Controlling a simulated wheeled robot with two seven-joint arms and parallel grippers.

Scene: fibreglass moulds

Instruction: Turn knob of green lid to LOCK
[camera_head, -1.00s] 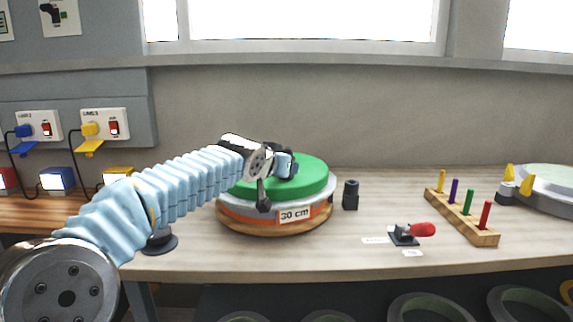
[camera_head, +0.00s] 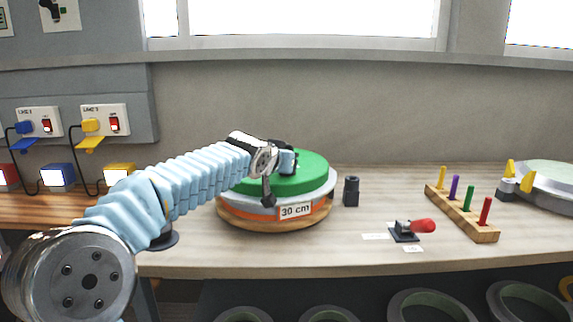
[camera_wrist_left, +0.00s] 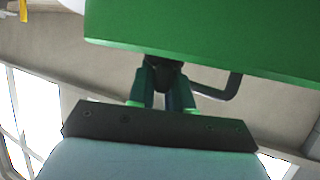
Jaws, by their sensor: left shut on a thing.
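The green lid (camera_head: 312,171) sits on a round mould (camera_head: 245,209) with a grey rim, an orange band and a "30 cm" label. My left gripper (camera_head: 286,159) is at the top of the lid, and my wrist hides part of the lid. In the left wrist view the fingers (camera_wrist_left: 164,88) are closed around a dark part, taken as the lid's knob (camera_wrist_left: 165,66), beside the green lid (camera_wrist_left: 200,35). A black bent handle (camera_wrist_left: 228,91) shows right of the fingers. The knob's pointer and any LOCK mark are hidden. My right gripper is not in view.
A black cylinder (camera_head: 351,191) stands right of the mould. A red-handled clamp (camera_head: 408,230) lies farther right, before a wooden peg rack (camera_head: 462,215). A grey round mould (camera_head: 548,187) is at the far right. Bench (camera_head: 370,258) between them is partly clear.

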